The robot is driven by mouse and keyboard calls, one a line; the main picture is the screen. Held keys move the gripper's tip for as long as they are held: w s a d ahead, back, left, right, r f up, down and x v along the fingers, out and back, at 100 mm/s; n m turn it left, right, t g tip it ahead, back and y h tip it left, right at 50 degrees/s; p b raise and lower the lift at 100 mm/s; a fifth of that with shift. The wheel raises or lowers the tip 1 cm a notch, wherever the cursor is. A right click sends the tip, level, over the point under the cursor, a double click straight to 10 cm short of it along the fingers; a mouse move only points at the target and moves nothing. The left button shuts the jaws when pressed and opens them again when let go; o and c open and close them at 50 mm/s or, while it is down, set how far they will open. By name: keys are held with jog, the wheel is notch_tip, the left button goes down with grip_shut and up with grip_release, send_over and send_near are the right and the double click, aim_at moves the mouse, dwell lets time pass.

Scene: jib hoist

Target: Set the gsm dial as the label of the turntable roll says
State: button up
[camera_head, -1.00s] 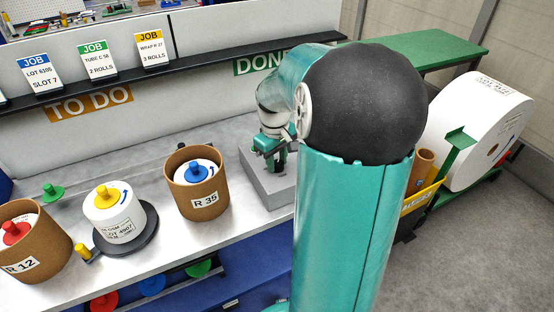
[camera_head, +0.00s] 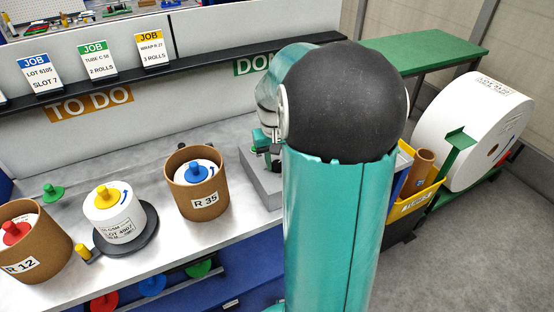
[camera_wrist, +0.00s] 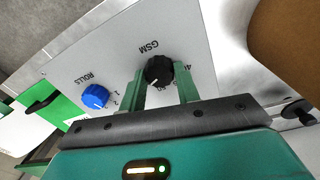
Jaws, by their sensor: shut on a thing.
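In the wrist view my gripper (camera_wrist: 162,88) is shut on the black GSM dial (camera_wrist: 158,70), one green finger on each side. The dial stands on a light panel (camera_wrist: 110,60) marked GSM; some scale numbers show, partly hidden by the fingers, and I cannot read the setting. In the head view the grey box (camera_head: 258,183) is largely behind my arm, and the dial is hidden. The turntable roll (camera_head: 108,212) is white with a yellow knob and sits on a dark turntable (camera_head: 128,246). Its label (camera_head: 118,231) shows GSM and LOT 4907; the GSM number is too small to read surely.
A blue ROLLS knob (camera_wrist: 95,97) is beside the GSM dial. Brown tubs R 35 (camera_head: 196,190) and R 12 (camera_head: 35,245) stand on the bench. A large white roll (camera_head: 470,130) and a yellow bin (camera_head: 415,195) are to the right.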

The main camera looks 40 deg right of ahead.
aim_at(275, 163)
jog(key=o, duration=1)
jog(key=shift+c, duration=0.2)
jog(key=shift+r, duration=0.1)
notch_tip(275, 163, up, 14)
jog(key=shift+w+a, duration=0.2)
jog(key=shift+a, duration=0.1)
jog(key=shift+a, duration=0.1)
